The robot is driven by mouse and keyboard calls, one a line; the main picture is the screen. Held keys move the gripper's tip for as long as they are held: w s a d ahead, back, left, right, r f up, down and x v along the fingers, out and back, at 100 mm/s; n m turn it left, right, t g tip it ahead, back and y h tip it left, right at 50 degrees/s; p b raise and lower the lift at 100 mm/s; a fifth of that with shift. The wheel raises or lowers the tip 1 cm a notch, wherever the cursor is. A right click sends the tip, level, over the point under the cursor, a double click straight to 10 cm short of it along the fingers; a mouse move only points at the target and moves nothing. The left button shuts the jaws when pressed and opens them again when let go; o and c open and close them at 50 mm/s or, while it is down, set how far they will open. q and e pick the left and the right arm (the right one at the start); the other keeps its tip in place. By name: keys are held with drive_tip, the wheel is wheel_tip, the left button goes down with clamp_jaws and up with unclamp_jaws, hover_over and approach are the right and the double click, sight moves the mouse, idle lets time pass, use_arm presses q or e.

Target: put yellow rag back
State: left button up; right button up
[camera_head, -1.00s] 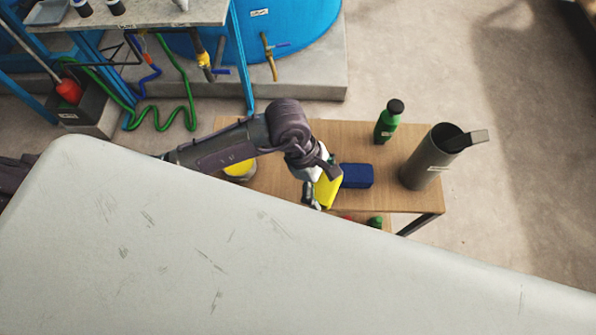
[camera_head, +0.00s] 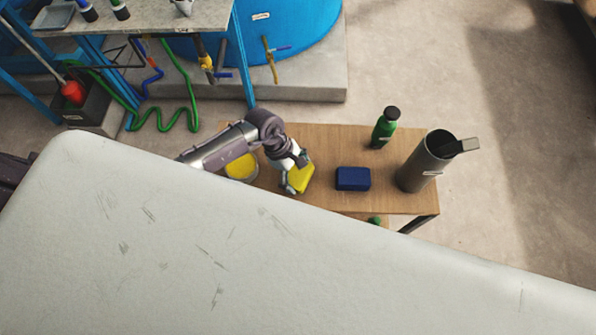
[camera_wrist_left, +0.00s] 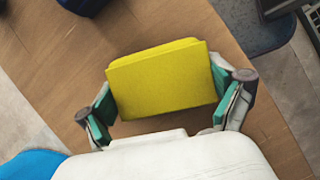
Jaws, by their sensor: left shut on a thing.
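The yellow rag (camera_head: 301,179) is a folded block held above the wooden table (camera_head: 318,138). My left gripper (camera_head: 292,180) is shut on it, between the blue block and the round container. In the left wrist view the rag (camera_wrist_left: 165,75) lies between the two green-padded fingers of my left gripper (camera_wrist_left: 165,112), with wood behind it. A dark blue folded block (camera_head: 353,179) rests on the table to the right of the rag. My right gripper is in neither view.
A green bottle (camera_head: 384,130) and a tall grey jug (camera_head: 418,170) stand on the table's right side. A round container with yellow contents (camera_head: 240,168) is at the left end. A large pale surface (camera_head: 200,250) hides the table's near left edge.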

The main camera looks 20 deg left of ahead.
use_arm(q)
drive_tip(key=o, duration=1)
drive_tip(key=shift+o, duration=0.2)
drive_tip(key=b+v, duration=0.2)
drive_tip(key=v, duration=1)
